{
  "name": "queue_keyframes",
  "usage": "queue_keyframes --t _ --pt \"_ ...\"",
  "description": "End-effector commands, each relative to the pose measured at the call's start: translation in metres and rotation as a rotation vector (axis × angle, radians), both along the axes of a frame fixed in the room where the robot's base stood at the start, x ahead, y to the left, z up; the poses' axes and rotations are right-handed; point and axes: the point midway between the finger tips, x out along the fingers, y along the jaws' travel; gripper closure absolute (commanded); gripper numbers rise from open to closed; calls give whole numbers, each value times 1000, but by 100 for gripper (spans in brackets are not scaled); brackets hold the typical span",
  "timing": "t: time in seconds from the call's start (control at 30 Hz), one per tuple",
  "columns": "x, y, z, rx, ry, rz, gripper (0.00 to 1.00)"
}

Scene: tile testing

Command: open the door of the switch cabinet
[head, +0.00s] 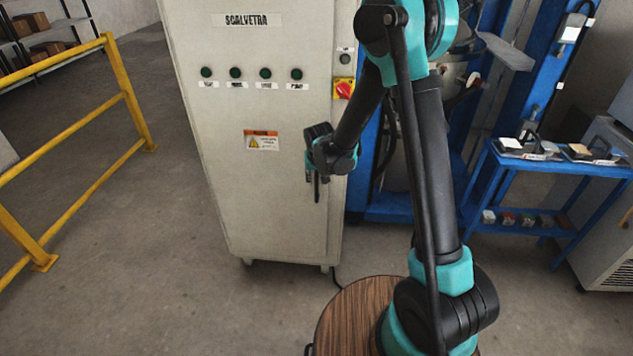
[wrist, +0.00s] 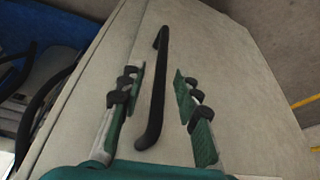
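The switch cabinet (head: 220,140) is a tall cream box labelled SCALVETRA, and its door looks closed in the head view. My gripper (head: 317,185) is in front of the right part of its face. In the wrist view, a long black bar handle (wrist: 154,95) stands out from the cabinet face (wrist: 225,60). My gripper (wrist: 160,88) is open, with one finger on each side of the handle and a gap on both sides. I cannot tell how deep the handle lies between the fingers. In the head view the handle is mostly hidden behind my gripper.
A red rotary switch on a yellow plate (head: 344,88) is above my gripper. A yellow railing (head: 125,85) stands at the left. A blue frame (head: 400,205) and a blue table (head: 560,168) are at the right. The floor (head: 180,290) in front is clear.

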Motion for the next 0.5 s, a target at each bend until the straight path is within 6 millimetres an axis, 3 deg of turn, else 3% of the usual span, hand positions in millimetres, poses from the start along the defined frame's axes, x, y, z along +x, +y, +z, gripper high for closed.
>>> queue_keyframes --t 0.2,0.5 --pt "6 1 -14 0 0 0 68" --pt "6 1 -17 0 0 0 68"
